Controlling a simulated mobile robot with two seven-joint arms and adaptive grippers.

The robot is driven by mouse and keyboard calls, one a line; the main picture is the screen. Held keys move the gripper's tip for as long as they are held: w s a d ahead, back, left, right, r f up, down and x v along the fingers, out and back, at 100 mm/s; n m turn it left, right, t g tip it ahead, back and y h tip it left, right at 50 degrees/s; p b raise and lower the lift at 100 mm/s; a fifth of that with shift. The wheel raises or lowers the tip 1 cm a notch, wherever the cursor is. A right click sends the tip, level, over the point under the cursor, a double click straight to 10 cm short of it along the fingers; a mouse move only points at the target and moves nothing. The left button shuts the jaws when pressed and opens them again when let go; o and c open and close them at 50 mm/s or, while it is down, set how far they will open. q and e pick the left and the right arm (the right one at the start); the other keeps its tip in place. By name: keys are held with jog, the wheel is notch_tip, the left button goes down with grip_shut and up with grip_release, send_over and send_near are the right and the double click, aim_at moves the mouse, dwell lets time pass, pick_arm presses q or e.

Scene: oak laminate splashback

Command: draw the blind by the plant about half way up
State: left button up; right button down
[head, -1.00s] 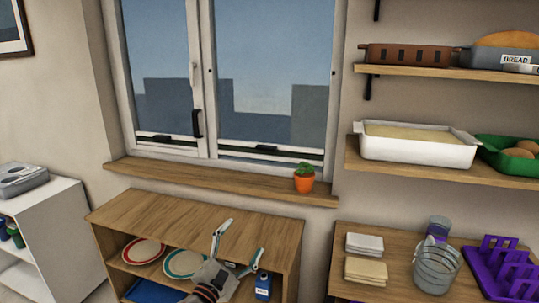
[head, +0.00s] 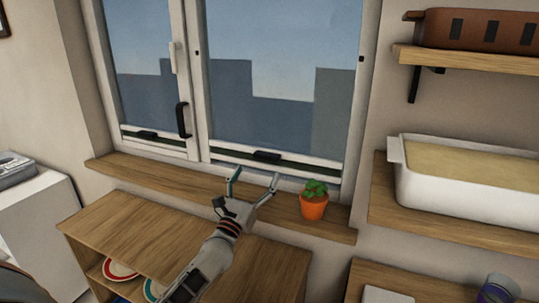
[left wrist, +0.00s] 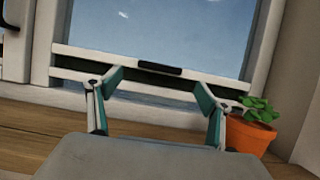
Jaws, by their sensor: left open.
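The blind by the plant hangs in the right window pane; its pale bottom rail (head: 230,154) is low, near the bottom of the frame, with a small black grip (head: 266,156) on it. The grip also shows in the left wrist view (left wrist: 160,68). The pane above looks see-through, with sky and buildings. My left gripper (head: 256,175) is open and empty, just below the grip in the picture; in the left wrist view its fingertips (left wrist: 153,76) spread to either side of the grip. Contact cannot be told. The potted plant (head: 313,206) stands on the sill right of the gripper.
The wooden sill (head: 150,183) runs below the window, above a low wooden cabinet (head: 125,225) holding plates. A second grip (head: 147,135) is on the left pane. Shelves with a white tub (head: 460,200) and a brown container (head: 480,32) are at right.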

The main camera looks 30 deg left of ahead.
aim_at(265, 158)
pick_arm(q)
jog(key=shift+x, duration=3.5)
jog(key=shift+r, duration=0.15)
jog(key=c, duration=1.6)
